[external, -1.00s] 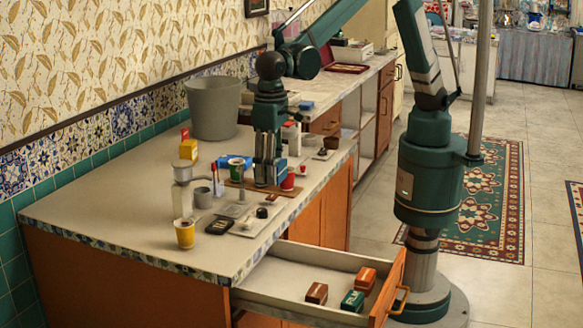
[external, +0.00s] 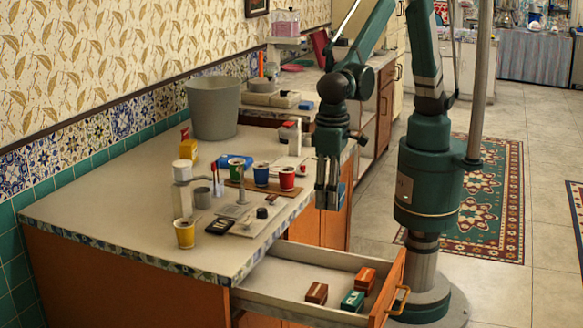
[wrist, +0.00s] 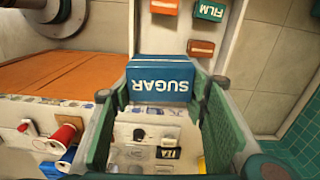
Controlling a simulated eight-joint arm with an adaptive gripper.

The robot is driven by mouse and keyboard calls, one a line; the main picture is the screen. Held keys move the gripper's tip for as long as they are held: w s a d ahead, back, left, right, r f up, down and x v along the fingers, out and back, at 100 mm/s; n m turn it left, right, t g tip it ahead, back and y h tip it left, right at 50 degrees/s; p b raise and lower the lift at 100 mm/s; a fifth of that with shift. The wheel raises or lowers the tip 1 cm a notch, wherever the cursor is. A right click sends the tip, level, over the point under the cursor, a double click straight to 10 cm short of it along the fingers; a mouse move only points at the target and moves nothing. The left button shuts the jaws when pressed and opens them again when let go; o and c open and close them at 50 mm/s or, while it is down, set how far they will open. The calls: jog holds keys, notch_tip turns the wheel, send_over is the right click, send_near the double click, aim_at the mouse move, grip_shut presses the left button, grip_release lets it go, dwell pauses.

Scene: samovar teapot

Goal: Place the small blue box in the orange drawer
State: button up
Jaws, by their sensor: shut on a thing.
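The small blue box, lettered SUGAR (wrist: 160,78), is between the fingertips of my gripper (wrist: 162,95) in the wrist view. In the external view my gripper (external: 328,203) points down, shut on the box, and a blue part of it (external: 341,192) shows beside the fingers. It is held in the air by the counter's right edge, higher than the drawer. The orange drawer (external: 387,290) is pulled open below and in front of the gripper. It holds a brown box (external: 317,292), a green box (external: 352,301) and an orange box (external: 365,279).
The counter (external: 110,210) holds a yellow cup (external: 185,232), a blue cup (external: 261,174), a red cup (external: 287,178) and a grey bin (external: 213,108). Another blue item (external: 233,161) lies behind the cups. The drawer's left part is clear.

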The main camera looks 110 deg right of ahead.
notch_tip(320, 180, down, 16)
dwell(0.3)
jog(key=b, duration=0.1)
send_over(327, 282)
jog(key=shift+f, duration=3)
jog(key=shift+f, duration=0.1)
jog(key=shift+f+b, duration=0.65)
jog(key=shift+f, duration=1.1)
jog(key=shift+f, duration=0.15)
jog(key=o, duration=0.9)
